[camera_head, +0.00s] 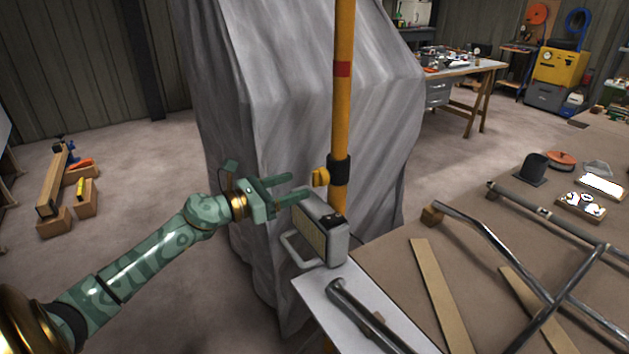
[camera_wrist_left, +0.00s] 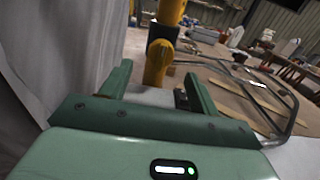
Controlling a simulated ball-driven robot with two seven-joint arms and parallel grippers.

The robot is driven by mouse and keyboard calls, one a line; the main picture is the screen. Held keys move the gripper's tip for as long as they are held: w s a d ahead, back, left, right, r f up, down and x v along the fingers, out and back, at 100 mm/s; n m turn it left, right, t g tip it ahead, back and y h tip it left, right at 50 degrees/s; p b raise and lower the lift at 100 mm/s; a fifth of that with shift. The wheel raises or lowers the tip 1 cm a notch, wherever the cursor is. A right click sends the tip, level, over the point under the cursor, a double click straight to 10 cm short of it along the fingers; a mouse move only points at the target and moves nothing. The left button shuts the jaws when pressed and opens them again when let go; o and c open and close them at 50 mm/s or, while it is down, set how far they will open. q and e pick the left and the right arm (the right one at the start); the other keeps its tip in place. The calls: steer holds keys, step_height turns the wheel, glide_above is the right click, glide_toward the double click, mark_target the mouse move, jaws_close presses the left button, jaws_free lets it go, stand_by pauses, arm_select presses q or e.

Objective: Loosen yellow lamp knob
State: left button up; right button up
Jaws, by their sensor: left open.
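The yellow knob (camera_head: 320,177) sticks out to the left of a black clamp collar (camera_head: 338,170) on the yellow pole (camera_head: 343,90). A grey work lamp (camera_head: 322,234) with a handle sits just below it, beside the pole. My left gripper (camera_head: 298,187) is open and empty, its green fingers pointing at the knob from the left, a little short of it. In the left wrist view the knob (camera_wrist_left: 158,60) shows ahead between the two open fingers (camera_wrist_left: 155,85), apart from them. My right gripper is in neither view.
A grey draped cover (camera_head: 290,90) stands close behind the pole and the gripper. A workbench (camera_head: 395,270) with metal tubes (camera_head: 490,235) and wooden strips (camera_head: 440,290) lies to the right. Floor at the left is mostly open, with some wooden blocks (camera_head: 60,195).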

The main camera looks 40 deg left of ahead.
mark_target(313, 180)
arm_select(q)
steer(key=x, duration=0.6)
steer(key=shift+w+d, duration=0.15)
steer(key=shift+w, duration=0.05)
steer(key=c, duration=1)
